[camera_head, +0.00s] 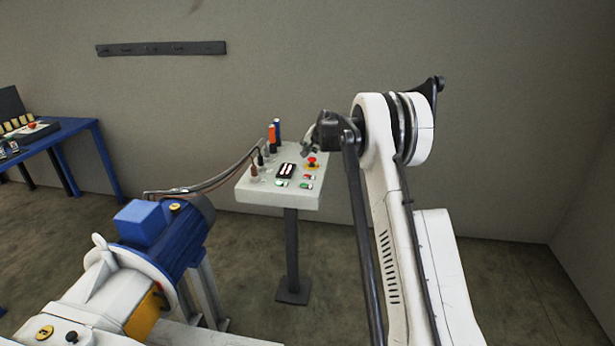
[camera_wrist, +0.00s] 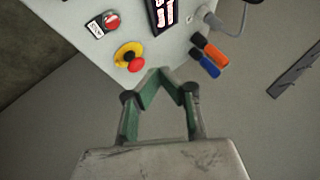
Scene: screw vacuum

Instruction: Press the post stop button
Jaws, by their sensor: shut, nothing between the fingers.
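The control post has a white slanted panel (camera_head: 250,190) on a dark column. A red mushroom button on a yellow ring (camera_head: 312,162) sits near its back right; it also shows in the wrist view (camera_wrist: 136,65). A smaller red push button (camera_head: 308,177) is in front of it, and shows in the wrist view too (camera_wrist: 111,20). My gripper (camera_head: 306,152) is by the panel's back right edge, shut and empty. In the wrist view its green-padded fingertips (camera_wrist: 163,73) appear just beside the mushroom button; contact cannot be judged.
Orange and blue connectors (camera_head: 273,133) stand at the panel's back, with cables (camera_head: 222,180) leading left to a blue motor pump (camera_head: 160,230). A dark display (camera_head: 287,170) and green buttons (camera_head: 305,186) share the panel. A blue table (camera_head: 75,133) stands far left.

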